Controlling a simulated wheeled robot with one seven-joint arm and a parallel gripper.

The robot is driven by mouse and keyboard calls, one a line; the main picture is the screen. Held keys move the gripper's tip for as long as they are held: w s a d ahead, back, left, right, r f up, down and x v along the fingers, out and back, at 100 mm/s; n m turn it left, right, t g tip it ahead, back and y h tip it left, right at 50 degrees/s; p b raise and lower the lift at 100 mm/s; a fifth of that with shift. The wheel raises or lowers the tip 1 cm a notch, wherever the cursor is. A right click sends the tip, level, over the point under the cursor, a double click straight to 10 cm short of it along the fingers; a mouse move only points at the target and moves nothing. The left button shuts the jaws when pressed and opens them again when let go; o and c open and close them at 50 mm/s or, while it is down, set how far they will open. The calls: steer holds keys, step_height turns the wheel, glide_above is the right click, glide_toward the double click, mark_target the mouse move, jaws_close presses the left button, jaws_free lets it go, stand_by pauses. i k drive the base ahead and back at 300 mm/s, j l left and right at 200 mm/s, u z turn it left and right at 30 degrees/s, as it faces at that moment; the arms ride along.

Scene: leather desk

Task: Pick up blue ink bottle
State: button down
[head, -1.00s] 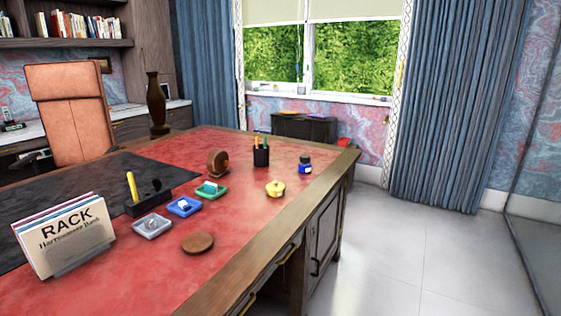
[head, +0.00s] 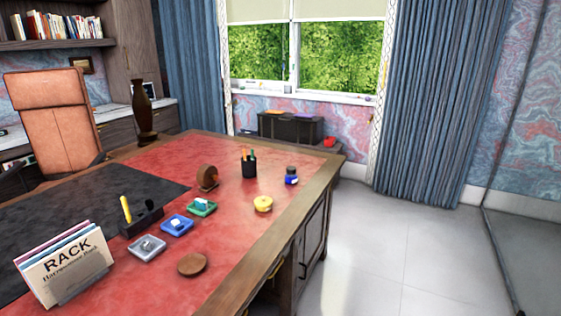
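The blue ink bottle (head: 291,176) stands upright on the red leather top near the far right corner of the desk (head: 318,172). It is small, with a dark cap and blue glass. Nothing hides it in the head view. My gripper and arm do not show in this view.
Left of the bottle is a black pen cup (head: 248,165). Nearer are a yellow lidded pot (head: 263,204) and a brown round coaster (head: 193,263). Small trays, a pen stand (head: 140,216) and a rack of cards (head: 63,266) fill the left. The floor (head: 400,255) at right is clear.

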mark_target(290, 179)
steer(key=i, duration=1)
steer(key=i+l+u, duration=0.2)
steer(key=i, duration=0.3)
steer(key=i+u, duration=0.2)
steer(key=i, duration=0.3)
steer(key=i+l+u, duration=0.15)
steer(key=i+l, duration=0.15)
steer(key=i, duration=0.15)
steer(key=u, duration=0.7)
